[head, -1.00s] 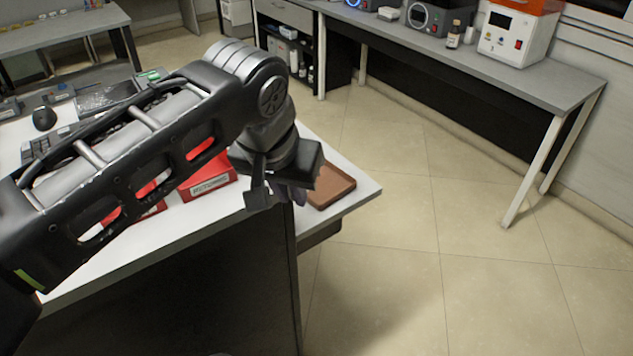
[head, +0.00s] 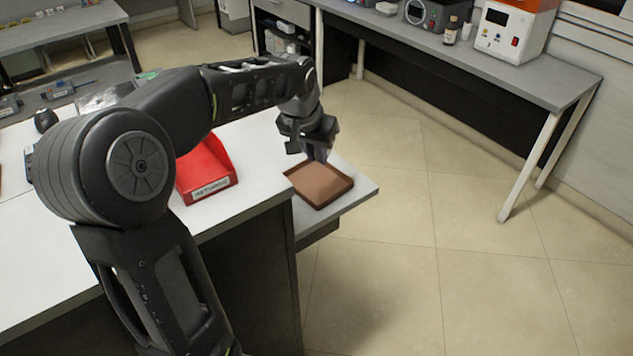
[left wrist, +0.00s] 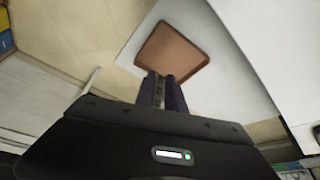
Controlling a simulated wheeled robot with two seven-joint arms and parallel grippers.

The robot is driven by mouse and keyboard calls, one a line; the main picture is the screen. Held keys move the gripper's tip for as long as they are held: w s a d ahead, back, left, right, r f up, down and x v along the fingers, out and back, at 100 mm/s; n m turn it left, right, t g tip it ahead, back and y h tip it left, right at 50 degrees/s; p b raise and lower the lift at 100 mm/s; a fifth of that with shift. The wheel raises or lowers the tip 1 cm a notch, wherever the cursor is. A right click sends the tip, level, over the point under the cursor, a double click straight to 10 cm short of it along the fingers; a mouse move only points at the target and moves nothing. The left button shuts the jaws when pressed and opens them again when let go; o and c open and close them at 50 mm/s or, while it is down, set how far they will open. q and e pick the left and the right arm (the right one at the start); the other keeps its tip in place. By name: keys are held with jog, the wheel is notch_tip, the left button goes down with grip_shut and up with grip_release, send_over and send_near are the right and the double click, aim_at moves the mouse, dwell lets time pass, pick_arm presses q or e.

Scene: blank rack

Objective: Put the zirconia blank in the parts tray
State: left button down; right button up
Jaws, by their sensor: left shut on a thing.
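The parts tray (head: 338,199), brown, square and low-rimmed, lies empty on the side ledge at the right end of the bench. It also shows in the left wrist view (left wrist: 172,50), just beyond my fingertips. My left gripper (head: 318,154) points down above the tray's far edge; in the left wrist view its fingers (left wrist: 167,77) are close together and overlap the tray's near rim. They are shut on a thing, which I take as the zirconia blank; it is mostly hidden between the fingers. My right gripper is not in view.
A red labelled bin (head: 207,170) stands on the white bench left of the tray. My left arm covers part of the bench. A grey side bench (head: 480,70) with devices is at the back right. Open floor lies right of the tray.

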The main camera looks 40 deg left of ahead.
pick_arm(q)
send_near(320, 196)
jog(key=shift+w+a, duration=0.25)
jog(key=shift+w, duration=0.6)
jog(key=shift+f, duration=0.1)
jog(key=shift+f+p, duration=0.4)
jog(key=shift+f, duration=1.4)
jog(key=shift+f, duration=0.15)
jog(key=c, duration=1.4)
grip_release()
